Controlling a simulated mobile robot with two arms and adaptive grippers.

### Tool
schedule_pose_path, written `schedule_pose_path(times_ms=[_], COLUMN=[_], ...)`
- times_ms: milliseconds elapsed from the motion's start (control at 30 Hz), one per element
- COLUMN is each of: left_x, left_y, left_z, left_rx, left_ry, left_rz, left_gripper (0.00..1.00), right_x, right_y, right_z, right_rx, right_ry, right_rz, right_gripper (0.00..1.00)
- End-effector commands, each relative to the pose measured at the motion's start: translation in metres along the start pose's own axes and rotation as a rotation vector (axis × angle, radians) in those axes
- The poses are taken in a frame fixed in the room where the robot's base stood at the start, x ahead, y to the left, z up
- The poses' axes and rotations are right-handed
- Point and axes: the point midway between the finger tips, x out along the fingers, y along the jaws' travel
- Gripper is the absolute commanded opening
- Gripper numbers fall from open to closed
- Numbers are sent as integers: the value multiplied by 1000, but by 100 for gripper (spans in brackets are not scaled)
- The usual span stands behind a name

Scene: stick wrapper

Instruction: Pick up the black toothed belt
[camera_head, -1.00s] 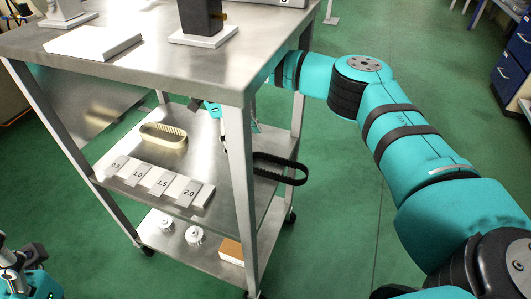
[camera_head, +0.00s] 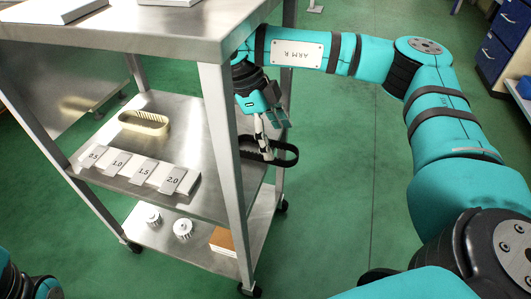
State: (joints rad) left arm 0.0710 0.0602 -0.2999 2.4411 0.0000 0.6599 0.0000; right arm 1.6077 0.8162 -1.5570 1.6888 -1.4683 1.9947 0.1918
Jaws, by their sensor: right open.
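The black toothed belt (camera_head: 286,156) is a flat-lying loop at the right edge of the cart's middle shelf (camera_head: 205,150), with its right part sticking out past the edge. Its left end is partly hidden by the cart leg and my gripper. My right gripper (camera_head: 266,150) is open and points down, with its fingertips at the left part of the belt. I cannot tell whether they touch it or whether the belt's wall is between them. A cream toothed belt (camera_head: 144,122) stands on the same shelf further left. My left gripper does not show.
A row of labelled blocks (camera_head: 173,181) lies along the middle shelf's front. The bottom shelf holds two white toothed pulleys (camera_head: 182,229) and a brown-topped box (camera_head: 224,241). The steel top shelf (camera_head: 190,22) and the front leg (camera_head: 229,175) stand close to my right gripper. Open floor lies to the right.

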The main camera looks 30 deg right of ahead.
Motion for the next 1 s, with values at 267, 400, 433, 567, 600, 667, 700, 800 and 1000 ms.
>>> schedule_pose_path(times_ms=[267,400,433,567,600,667,700,800,1000], left_x=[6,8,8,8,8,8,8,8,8], left_y=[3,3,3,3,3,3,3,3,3], left_z=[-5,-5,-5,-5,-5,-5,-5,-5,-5], left_rx=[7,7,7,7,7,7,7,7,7], left_ry=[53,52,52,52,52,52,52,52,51], left_rz=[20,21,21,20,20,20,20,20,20], left_gripper=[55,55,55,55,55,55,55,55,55], right_x=[36,35,35,35,35,35,35,35,35], right_y=[0,0,0,0,0,0,0,0,0], right_z=[1,1,1,1,1,1,1,1,1], right_rx=[1,0,0,0,0,0,0,0,0], right_ry=[0,0,0,0,0,0,0,0,0], right_rz=[0,0,0,0,0,0,0,0,0], right_gripper=[84,84,84,74,69,61,56,43,23])
